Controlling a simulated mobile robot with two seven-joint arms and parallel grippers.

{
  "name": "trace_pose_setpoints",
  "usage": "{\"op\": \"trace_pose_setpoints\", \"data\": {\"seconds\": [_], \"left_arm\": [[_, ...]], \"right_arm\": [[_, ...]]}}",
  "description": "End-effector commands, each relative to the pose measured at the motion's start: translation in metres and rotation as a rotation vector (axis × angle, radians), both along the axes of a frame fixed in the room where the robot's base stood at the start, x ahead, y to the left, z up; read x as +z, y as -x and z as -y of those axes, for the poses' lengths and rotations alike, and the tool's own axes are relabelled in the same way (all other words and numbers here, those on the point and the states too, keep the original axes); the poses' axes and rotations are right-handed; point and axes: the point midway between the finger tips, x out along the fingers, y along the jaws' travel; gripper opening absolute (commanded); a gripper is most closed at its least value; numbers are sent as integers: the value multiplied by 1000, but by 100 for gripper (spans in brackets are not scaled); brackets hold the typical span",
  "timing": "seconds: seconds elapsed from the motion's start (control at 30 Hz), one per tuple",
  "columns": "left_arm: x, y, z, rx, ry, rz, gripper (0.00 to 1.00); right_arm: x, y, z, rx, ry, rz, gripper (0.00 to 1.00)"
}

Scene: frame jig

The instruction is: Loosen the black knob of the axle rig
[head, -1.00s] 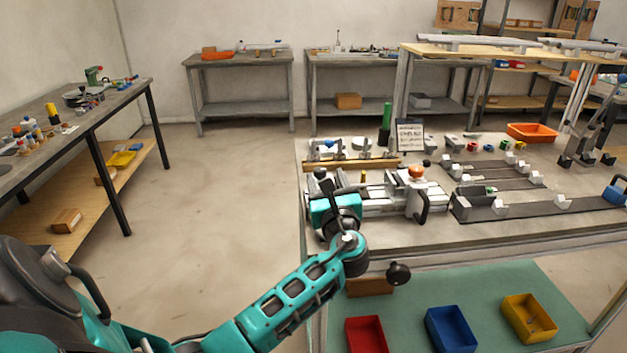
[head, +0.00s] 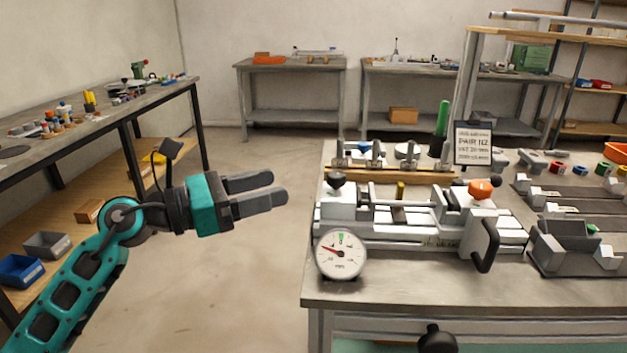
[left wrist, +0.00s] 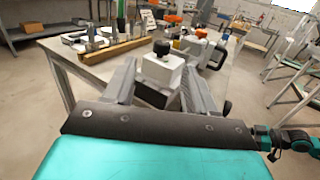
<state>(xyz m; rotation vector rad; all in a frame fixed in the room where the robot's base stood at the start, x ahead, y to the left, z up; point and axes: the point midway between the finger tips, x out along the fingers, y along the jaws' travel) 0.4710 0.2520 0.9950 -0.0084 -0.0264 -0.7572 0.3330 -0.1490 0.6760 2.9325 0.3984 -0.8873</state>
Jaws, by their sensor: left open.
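The axle rig (head: 385,229) is a light grey fixture at the left front of the bench. Its black knob (head: 336,180) sits on the white block at its left end; an orange knob (head: 482,189) is on the right block. In the left wrist view the black knob (left wrist: 161,48) shows on its block, beyond and between my fingers. My left gripper (head: 280,188) is open and empty, left of the rig, level with the knob and apart from it. It also fills the lower left wrist view (left wrist: 157,85).
A round dial gauge (head: 341,254) stands at the rig's front left, and a black handle (head: 487,246) at its right. A wooden rail with clamps (head: 390,174), a green cylinder (head: 442,119) and a sign (head: 473,144) are behind. Floor left of the bench is free.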

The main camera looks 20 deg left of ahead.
Motion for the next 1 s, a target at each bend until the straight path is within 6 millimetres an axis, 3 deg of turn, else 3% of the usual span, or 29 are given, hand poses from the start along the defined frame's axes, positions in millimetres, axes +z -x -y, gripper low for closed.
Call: {"op": "trace_pose_setpoints", "data": {"seconds": [0.23, 0.7, 1.0], "left_arm": [[-3, -4, 11, -25, -17, -23, 56], [-2, -69, 76, -24, -15, -21, 56], [-4, -87, 93, -23, -18, -22, 56]], "right_arm": [[0, 2, 0, 0, -2, -6, 43], [9, 4, -1, -5, -8, -8, 43], [9, 3, -1, -6, -8, -9, 43]]}}
